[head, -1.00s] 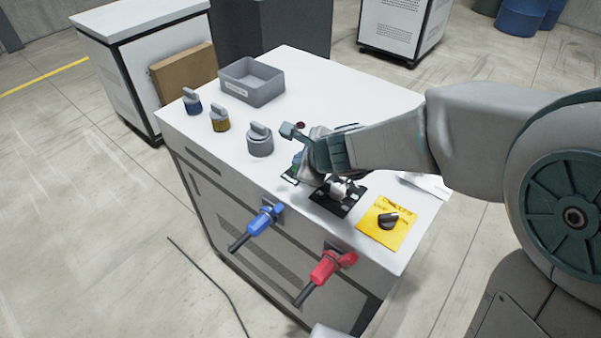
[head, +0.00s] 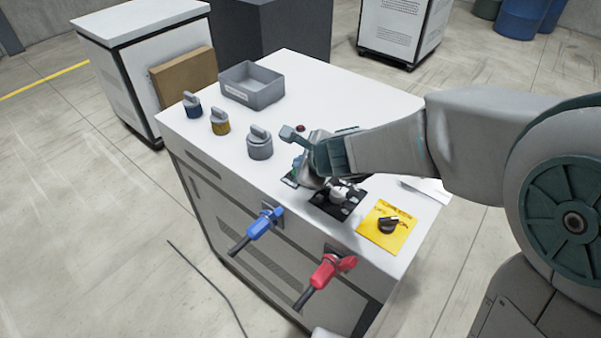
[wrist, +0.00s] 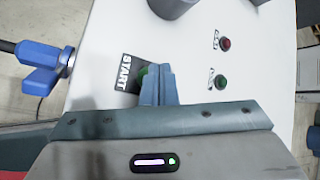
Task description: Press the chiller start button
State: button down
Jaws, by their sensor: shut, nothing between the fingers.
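In the wrist view my gripper (wrist: 158,72) is shut and empty. Its blue fingertips overlap the button's right side and hide part of it; I cannot tell whether they touch it. In the head view my gripper (head: 299,167) is low over the middle of the cabinet top, by the plate's edge (head: 289,181). The button is hidden there by my gripper and wrist.
A green light (wrist: 221,82) and a red light (wrist: 225,43) sit right of my fingers. Blue (head: 263,222) and red (head: 331,270) valve handles stick out in front.

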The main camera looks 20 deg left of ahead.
jog(key=shift+f, duration=0.1)
dwell(0.7)
jog(key=shift+w+f+b, duration=0.15)
jog(key=shift+f+b, duration=0.2)
jog(key=shift+b, duration=0.15)
jog(key=shift+f+b, duration=0.45)
dwell(0.5)
jog(key=shift+r, duration=0.15)
jog(key=shift+r+p, duration=0.7)
jog(key=shift+p, duration=0.1)
jog(key=shift+r, duration=0.1)
notch_tip(320, 180, up, 5)
jog(key=p, duration=0.5)
dwell(0.7)
